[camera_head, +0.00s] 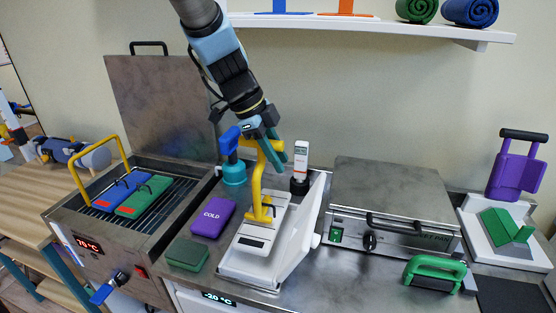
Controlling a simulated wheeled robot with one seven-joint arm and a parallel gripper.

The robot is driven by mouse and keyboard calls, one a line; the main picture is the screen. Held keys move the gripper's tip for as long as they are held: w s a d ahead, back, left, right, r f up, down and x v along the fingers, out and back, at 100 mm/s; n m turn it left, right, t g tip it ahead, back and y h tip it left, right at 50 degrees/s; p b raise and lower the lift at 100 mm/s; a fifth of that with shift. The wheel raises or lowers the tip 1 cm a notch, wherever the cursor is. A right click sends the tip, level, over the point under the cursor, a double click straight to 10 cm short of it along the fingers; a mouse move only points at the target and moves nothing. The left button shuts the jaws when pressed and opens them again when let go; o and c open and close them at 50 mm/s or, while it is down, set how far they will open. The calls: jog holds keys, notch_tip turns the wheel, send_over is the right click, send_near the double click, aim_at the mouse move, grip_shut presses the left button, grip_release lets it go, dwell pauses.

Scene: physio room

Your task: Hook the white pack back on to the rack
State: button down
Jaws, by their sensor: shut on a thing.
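My gripper (274,155), with teal fingers, is shut on the upper part of a yellow handled tool (256,184). The tool hangs down to a white slab-like thing (268,222) on a tilted white stand (298,235); I cannot tell whether its foot touches the slab. The slab may be the white pack, but I cannot tell. A wire rack (172,205) lies in the open heated bath at the left.
The bath's raised lid (160,105) stands behind it. A purple COLD pack (212,217) and dark green block (187,254) lie between bath and stand. A white meter (301,162) stands behind.

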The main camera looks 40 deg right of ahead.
jog(key=w+a, duration=0.4)
jog(key=w, duration=0.7)
jog(key=w+a, duration=0.5)
jog(key=w, duration=0.7)
jog(key=w+a, duration=0.4)
jog(key=w, duration=0.8)
jog(key=shift+w+a, duration=0.2)
jog(key=shift+a, duration=0.05)
dwell(1.4)
jog(key=shift+r, duration=0.1)
notch_tip(320, 180, down, 5)
jog(key=shift+f+b, duration=0.1)
jog(key=shift+b, duration=0.35)
dwell(0.6)
jog(key=shift+a+p, duration=0.1)
jog(key=shift+p, duration=0.4)
dwell(1.0)
